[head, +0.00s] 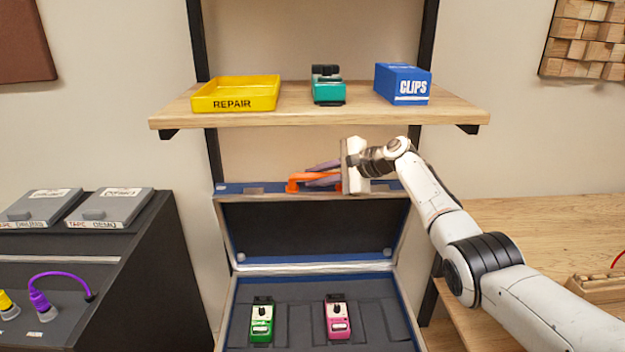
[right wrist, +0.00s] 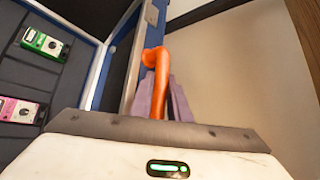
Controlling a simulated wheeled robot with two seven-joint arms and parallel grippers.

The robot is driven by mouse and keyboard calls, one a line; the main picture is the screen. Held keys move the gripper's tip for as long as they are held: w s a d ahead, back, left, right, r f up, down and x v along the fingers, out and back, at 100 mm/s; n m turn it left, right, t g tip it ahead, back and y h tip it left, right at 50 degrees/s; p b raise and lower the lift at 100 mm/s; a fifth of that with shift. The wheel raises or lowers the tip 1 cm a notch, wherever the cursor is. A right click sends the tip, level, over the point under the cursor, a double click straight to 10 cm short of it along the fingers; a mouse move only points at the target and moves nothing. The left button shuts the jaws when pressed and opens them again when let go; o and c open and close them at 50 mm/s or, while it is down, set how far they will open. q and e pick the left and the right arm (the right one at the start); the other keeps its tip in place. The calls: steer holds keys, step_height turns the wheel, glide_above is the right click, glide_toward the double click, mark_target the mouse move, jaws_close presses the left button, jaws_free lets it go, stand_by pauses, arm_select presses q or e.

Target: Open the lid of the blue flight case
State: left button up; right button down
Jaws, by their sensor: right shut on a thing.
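The blue flight case (head: 231,312) stands below the shelf with its lid (head: 310,232) raised, leaning back well open and showing its dark lining. An orange handle (head: 293,185) is on the lid's top edge; it also shows in the right wrist view (right wrist: 154,60). My right gripper (head: 320,174) is at that edge, its purple fingers shut on the orange handle, one finger on each side in the right wrist view (right wrist: 162,98). My left gripper is not in view.
A wooden shelf (head: 300,113) is just above the lid, holding a yellow REPAIR tray (head: 206,104), a teal pedal (head: 328,92) and a blue CLIPS box (head: 402,84). A dark cabinet (head: 165,250) stands left; a wooden bench (head: 540,220) is right.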

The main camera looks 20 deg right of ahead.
steer(key=shift+f, duration=0.1)
steer(key=c, duration=2)
jaws_free()
steer(key=shift+s, duration=0.1)
steer(key=shift+s+d+r, duration=0.25)
steer(key=shift+s+d, duration=0.05)
steer(key=shift+d, duration=0.05)
steer(key=shift+p+v, duration=0.35)
steer(key=shift+v, duration=2.95)
steer(key=shift+a+r, duration=0.1)
steer(key=shift+a, duration=0.05)
